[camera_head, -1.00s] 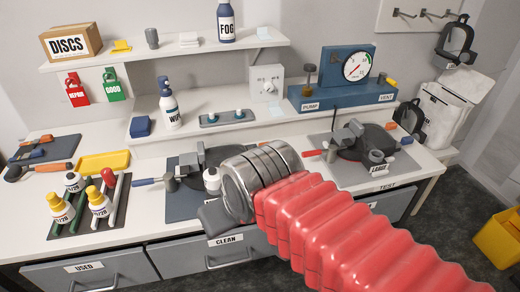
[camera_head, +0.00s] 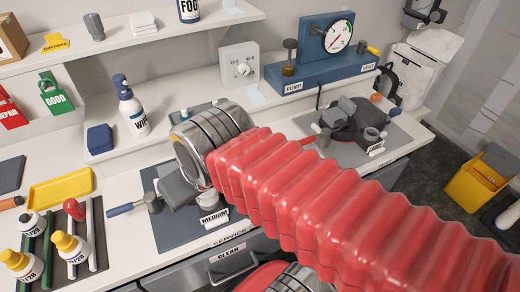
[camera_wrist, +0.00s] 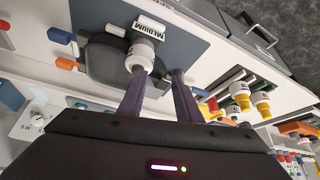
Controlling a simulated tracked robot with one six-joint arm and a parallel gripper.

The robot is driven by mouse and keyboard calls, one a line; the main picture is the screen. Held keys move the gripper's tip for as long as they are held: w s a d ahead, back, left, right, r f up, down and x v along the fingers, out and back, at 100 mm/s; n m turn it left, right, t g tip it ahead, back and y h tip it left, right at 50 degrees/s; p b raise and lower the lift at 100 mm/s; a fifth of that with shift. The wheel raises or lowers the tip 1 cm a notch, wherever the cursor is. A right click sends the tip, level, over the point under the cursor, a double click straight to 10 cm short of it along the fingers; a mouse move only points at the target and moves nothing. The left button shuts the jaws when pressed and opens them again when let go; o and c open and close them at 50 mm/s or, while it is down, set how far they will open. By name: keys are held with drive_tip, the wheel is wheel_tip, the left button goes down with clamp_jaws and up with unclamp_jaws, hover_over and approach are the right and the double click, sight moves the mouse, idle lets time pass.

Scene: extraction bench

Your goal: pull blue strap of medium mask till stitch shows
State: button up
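The medium mask is a dark rounded body (camera_wrist: 105,65) with a white-grey canister (camera_wrist: 140,56) and a MEDIUM label (camera_wrist: 148,27) in the wrist view. A blue tab (camera_wrist: 62,36) and an orange tab (camera_wrist: 67,63) stick out at its left side. In the head view a blue strap end (camera_head: 127,208) shows left of the mask; most of the mask is hidden behind my wrist. My gripper (camera_wrist: 158,88) is over the mask's canister side, its two purple fingers apart with nothing visibly held. Any strap behind the right finger is hidden.
Bottles (camera_head: 72,248) stand in a rack at the left, by a yellow tray (camera_head: 62,187). A second mask (camera_head: 355,118) sits on the right mat. A blue pump box (camera_head: 320,75) and a shelf with a WIPE bottle (camera_head: 133,110) are behind.

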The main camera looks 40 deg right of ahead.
drive_tip(key=shift+o, duration=0.5)
drive_tip(key=shift+o, duration=0.6)
drive_tip(key=shift+d, duration=0.1)
drive_tip(key=shift+w+d+r+m, duration=0.15)
drive_tip(key=shift+d+m, duration=0.05)
drive_tip(key=shift+m, duration=0.1)
drive_tip(key=d+m+g+y, duration=0.1)
drive_tip(key=d+m, duration=0.6)
drive_tip(key=d, duration=0.2)
drive_tip(key=w+d+r+m+g+y, duration=0.1)
drive_tip(key=d+m+y, duration=0.1)
drive_tip(key=d+m, duration=0.5)
drive_tip(key=w+d+m+g+y, duration=0.1)
drive_tip(key=d+m, duration=0.5)
drive_tip(key=d, duration=0.7)
drive_tip(key=shift+d+r+m+g, duration=0.2)
drive_tip(key=shift+r+m+g, duration=0.15)
drive_tip(key=shift+g, duration=0.25)
drive_tip(key=shift+f, duration=0.1)
drive_tip(key=x, duration=1.3)
drive_tip(key=shift+a+f, duration=0.25)
drive_tip(key=shift+a, duration=0.1)
